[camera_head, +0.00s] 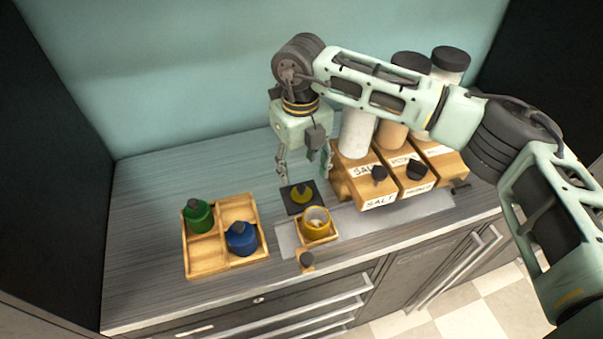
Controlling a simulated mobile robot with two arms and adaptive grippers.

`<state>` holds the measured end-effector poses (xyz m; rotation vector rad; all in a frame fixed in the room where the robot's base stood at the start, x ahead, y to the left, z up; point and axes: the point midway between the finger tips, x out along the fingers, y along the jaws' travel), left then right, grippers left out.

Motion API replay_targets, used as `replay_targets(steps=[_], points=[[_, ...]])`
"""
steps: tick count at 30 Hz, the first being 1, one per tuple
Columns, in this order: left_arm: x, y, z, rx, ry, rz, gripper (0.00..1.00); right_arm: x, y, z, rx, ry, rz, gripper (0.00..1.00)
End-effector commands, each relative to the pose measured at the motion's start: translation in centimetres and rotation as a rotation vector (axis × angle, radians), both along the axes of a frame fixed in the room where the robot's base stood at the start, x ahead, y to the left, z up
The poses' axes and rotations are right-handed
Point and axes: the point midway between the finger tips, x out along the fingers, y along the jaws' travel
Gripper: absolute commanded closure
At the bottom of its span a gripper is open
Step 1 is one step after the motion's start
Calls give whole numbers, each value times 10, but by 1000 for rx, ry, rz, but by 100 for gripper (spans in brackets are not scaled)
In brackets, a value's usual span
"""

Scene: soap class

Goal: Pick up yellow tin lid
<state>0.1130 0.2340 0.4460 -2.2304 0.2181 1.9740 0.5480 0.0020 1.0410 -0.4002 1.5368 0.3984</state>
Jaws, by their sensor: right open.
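The yellow tin lid (302,195) is a small yellow disc with a dark knob on top. It rests on a dark square pad (288,207) on the counter. The open yellow tin (316,223) stands just in front of it on a small wooden tray, with something pale inside. My right gripper (304,176) hangs from above, fingers pointing down, open and empty. Its fingers are apart on either side above the lid, and they do not appear to touch it. My left gripper is not in view.
A wooden divided tray (209,260) on the left holds a green tin (198,215) and a blue tin (242,239). Wooden dispensers (379,201), one labelled SALT, stand close on the right under my arm. The counter's back left (180,175) is clear.

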Motion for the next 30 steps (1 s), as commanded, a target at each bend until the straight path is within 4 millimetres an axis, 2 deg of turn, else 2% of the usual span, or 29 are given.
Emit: replay_targets(steps=[5,12,16,21,27,29,30], points=[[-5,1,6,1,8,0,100,-1,0,-12,-1,4,1,47],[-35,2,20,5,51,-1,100,-4,2,-36,0,6,1,47],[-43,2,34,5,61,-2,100,-8,4,-53,1,5,1,47],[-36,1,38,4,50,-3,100,-7,3,-75,1,3,0,47],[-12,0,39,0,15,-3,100,-6,3,-79,2,1,0,47],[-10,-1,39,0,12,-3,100,-6,3,-79,2,1,0,47],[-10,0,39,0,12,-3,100,-6,3,-79,2,1,0,50]])
